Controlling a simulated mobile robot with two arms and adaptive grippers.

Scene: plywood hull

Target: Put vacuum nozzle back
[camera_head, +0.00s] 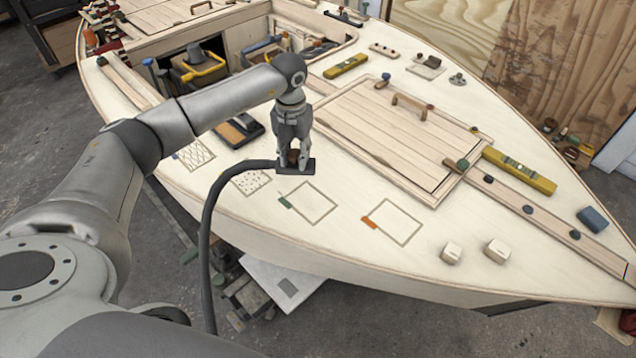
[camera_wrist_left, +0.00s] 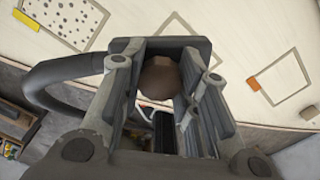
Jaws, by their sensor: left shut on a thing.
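The vacuum nozzle (camera_head: 296,168) is a dark flat head with a brown knob and a black hose (camera_head: 207,230) that curves down over the hull's near edge. My left gripper (camera_head: 293,155) is shut on the nozzle's knob from above. In the left wrist view the brown knob (camera_wrist_left: 168,78) sits between the fingers, with the dark head (camera_wrist_left: 130,45) behind it. The nozzle is over the pale deck, between a speckled outlined square (camera_head: 251,181) and an empty outlined square with a green tab (camera_head: 309,204). Whether it touches the deck is unclear. My right gripper is not in view.
Another outlined square with an orange tab (camera_head: 398,221) lies to the right. A wooden hatch (camera_head: 400,135) with a handle lies behind. A black sanding tool (camera_head: 238,132) is left of the gripper. Two small pale blocks (camera_head: 497,250) stand on the clear front deck.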

